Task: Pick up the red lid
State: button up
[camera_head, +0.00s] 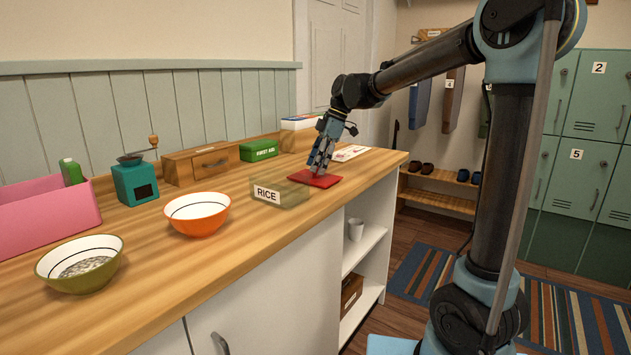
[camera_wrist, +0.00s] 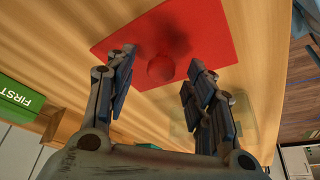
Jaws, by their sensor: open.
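The red lid (camera_head: 322,180) lies flat on the wooden counter near its far right end, just behind the clear box labelled RICE (camera_head: 279,193). In the wrist view the lid (camera_wrist: 205,28) is a flat red panel with a round red knob (camera_wrist: 161,69) in its middle. My gripper (camera_head: 320,170) points down over the lid. Its two fingers (camera_wrist: 155,70) are apart, one on each side of the knob, with nothing between them but the knob's view. I cannot tell how far the fingertips are from the lid's surface.
The RICE box (camera_wrist: 195,118) is close beside my gripper. A green first aid box (camera_head: 259,151), a wooden drawer box (camera_head: 203,163) and a teal grinder (camera_head: 136,182) line the back. An orange bowl (camera_head: 197,214) and an olive bowl (camera_head: 80,265) stand nearer. The counter's front edge is close to the lid.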

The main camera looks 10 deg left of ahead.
jog(key=shift+a+f, duration=0.1)
jog(key=shift+f, duration=0.25)
jog(key=c, duration=1)
jog(key=shift+c, duration=0.2)
jog(key=shift+r, duration=0.15)
notch_tip(320, 180, up, 10)
